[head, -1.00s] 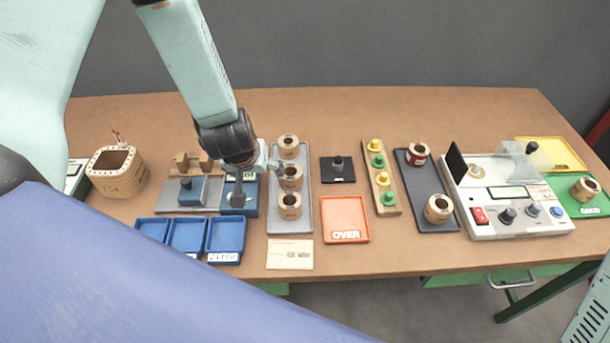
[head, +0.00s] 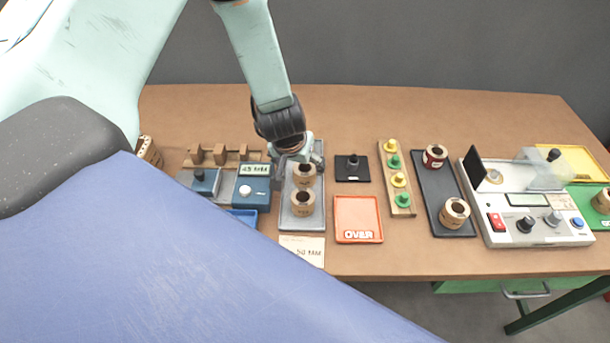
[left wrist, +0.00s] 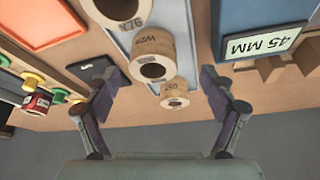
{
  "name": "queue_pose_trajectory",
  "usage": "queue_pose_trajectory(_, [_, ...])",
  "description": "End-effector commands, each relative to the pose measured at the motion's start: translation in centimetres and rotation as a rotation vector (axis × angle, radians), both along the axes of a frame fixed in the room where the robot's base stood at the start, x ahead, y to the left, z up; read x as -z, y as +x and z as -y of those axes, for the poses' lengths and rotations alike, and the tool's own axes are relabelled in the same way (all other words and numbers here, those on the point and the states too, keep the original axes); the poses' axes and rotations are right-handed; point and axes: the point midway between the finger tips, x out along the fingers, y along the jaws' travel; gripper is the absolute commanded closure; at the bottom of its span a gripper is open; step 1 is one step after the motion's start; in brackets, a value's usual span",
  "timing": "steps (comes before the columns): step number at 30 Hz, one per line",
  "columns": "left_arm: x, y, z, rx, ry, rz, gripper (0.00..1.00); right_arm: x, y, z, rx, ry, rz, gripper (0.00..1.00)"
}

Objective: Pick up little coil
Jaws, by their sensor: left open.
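Tan coils stand in a row on a grey tray (head: 285,222) in the head view. The near coil (head: 302,204) and middle coil (head: 303,175) show there; the far one is hidden behind my left gripper (head: 296,153). In the left wrist view, the far little coil (left wrist: 173,93) is the smallest. It lies between the two spread fingers of my left gripper (left wrist: 157,82), with gaps on both sides. The middle coil (left wrist: 152,56) and near coil (left wrist: 118,10) also show there. My left gripper is open and empty. My right gripper is not in view.
A blue gauge (head: 252,192) reading 45 MM stands just left of the tray. An orange OVER tray (head: 358,219) and a black stand (head: 352,170) are to its right. A dark tray (head: 437,192) with coils and a white tester (head: 530,220) stand farther right.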

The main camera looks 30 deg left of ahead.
Motion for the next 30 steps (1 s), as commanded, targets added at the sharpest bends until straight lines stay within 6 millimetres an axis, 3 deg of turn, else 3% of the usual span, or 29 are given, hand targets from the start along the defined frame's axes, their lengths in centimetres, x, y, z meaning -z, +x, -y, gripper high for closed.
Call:
queue_pose_trajectory(7, [3.5, 1.6, 0.3, 0.005, 0.001, -0.001, 0.17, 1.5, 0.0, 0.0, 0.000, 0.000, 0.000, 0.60])
queue_pose_trajectory(17, [4.0, 2.0, 0.3, 0.005, -0.001, -0.001, 0.17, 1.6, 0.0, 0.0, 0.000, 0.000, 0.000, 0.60])
queue_pose_trajectory(30, [4.0, 2.0, 0.3, 0.004, -0.001, -0.001, 0.53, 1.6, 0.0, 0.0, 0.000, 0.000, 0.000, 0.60])
